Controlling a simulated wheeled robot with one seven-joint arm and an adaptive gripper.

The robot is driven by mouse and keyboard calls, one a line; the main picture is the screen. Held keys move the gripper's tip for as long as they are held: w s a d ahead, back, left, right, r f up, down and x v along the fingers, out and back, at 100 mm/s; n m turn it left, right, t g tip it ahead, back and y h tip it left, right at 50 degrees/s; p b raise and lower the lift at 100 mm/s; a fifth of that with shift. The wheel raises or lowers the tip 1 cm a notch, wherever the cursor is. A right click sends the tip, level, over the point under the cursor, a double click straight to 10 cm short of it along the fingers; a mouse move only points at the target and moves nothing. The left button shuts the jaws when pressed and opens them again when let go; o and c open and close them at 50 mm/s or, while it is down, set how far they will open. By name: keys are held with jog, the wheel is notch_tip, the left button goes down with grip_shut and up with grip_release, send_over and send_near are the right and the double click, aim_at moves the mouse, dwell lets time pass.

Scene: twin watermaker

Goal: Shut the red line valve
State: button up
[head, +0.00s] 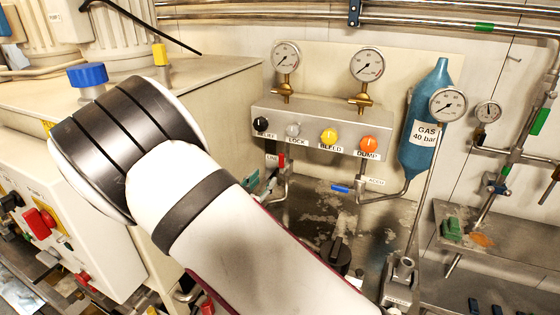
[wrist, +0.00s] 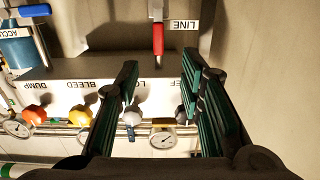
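The red line valve handle (head: 281,161) hangs under the grey valve panel in the head view, beside a small LINE label. In the wrist view, which looks upside down, the red handle (wrist: 158,39) lies along its metal pipe, next to the LINE label (wrist: 186,25). My gripper (wrist: 161,66) is open, with its two dark green fingers apart and nothing between them. The red handle is beyond the fingertips, roughly centred between them, and no touch shows.
The panel (head: 320,123) carries black, grey, yellow and orange knobs, with gauges above. A blue-handled ACCU valve (head: 341,189) is to the right of the red one. A blue gas bottle (head: 424,125) stands further right. A cream cabinet (head: 225,95) is on the left.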

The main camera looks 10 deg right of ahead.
aim_at(281, 160)
jog(key=shift+h, duration=0.3)
jog(key=x, duration=1.3)
jog(key=shift+w+d, duration=0.15)
jog(key=shift+w, duration=0.1)
jog(key=shift+c, duration=0.6)
grip_shut()
